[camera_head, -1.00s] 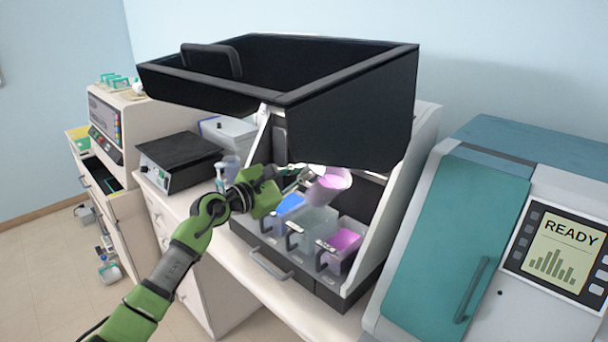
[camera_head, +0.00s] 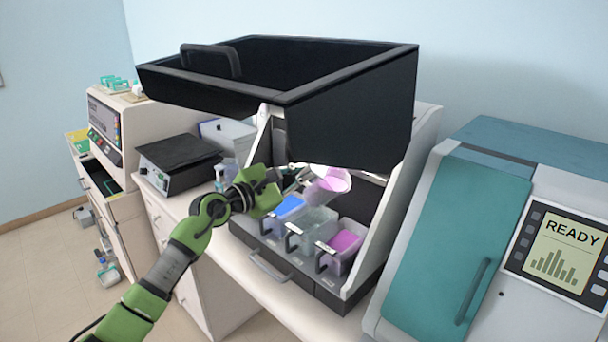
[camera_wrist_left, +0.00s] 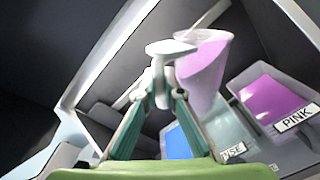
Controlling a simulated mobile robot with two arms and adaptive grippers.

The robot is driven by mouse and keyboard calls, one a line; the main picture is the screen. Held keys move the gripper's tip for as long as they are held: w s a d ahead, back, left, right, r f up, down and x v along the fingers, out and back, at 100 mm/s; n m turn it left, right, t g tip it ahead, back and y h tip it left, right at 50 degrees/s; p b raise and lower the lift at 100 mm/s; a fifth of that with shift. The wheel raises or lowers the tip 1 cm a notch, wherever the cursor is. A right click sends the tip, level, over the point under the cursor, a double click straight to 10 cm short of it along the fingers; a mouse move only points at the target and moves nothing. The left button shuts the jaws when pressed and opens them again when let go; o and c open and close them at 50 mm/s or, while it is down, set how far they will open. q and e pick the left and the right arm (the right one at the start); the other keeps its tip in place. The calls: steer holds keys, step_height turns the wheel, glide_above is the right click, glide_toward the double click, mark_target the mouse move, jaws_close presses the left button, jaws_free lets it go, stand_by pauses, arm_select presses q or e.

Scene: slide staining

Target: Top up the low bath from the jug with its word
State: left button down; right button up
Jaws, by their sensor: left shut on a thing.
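My left gripper (camera_head: 287,184) is shut on the jug (camera_head: 328,182), a clear vessel with pink liquid, held above the baths under the raised black hood. In the left wrist view the fingers (camera_wrist_left: 164,92) close at the jug (camera_wrist_left: 206,68) by its handle side. The jug looks tilted; I see no clear stream leaving it. Below stand the blue bath (camera_head: 286,208), a pale grey middle bath (camera_head: 312,226) and the pink bath (camera_head: 343,241). The wrist view shows a "PINK" label (camera_wrist_left: 296,118) and a partly hidden label on the middle bath. My right gripper is out of view.
The black hood (camera_head: 350,110) hangs close above the jug. A teal and white machine (camera_head: 455,230) reading "READY" stands at the right. A black-topped device (camera_head: 178,155) and a small bottle (camera_head: 220,178) stand left of the station. The front counter strip is mostly clear.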

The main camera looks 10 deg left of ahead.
arm_select(q)
steer(key=shift+r, duration=0.1)
stand_by(0.6)
steer(key=shift+s+d+r+m+b, duration=0.1)
steer(key=shift+r+m+b, duration=0.1)
steer(key=shift+m+b, duration=0.3)
stand_by(0.5)
steer(key=shift+s+d+m, duration=0.15)
steer(key=shift+d+m, duration=0.05)
steer(key=shift+m, duration=0.5)
steer(key=shift+d, duration=0.1)
steer(key=shift+s+d+r+m+b, duration=0.1)
steer(key=shift+s+d+m+b, duration=0.05)
steer(key=shift+m+b, duration=0.3)
steer(key=shift+m, duration=0.25)
stand_by(0.6)
